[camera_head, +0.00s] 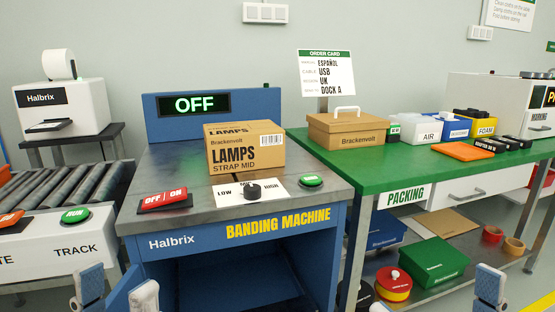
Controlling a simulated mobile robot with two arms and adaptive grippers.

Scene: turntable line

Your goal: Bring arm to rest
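My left gripper (117,289) shows at the bottom left edge, below the front of the banding machine. Its two fingertips stand apart with nothing between them. My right gripper (436,297) shows only by its fingertips at the bottom right, in front of the packing table's lower shelf. The tips are wide apart and I see nothing held between them. The rest of both grippers is cut off by the picture's lower edge. Both look clear of the banding machine (240,262), on which a brown lamps carton (245,152) stands.
The machine's display (195,104) reads OFF; a red switch (163,199) and green button (311,180) are on its top. A roller track (70,185) is at left. The green packing table (400,165) at right holds a brown box (345,131) and several bins.

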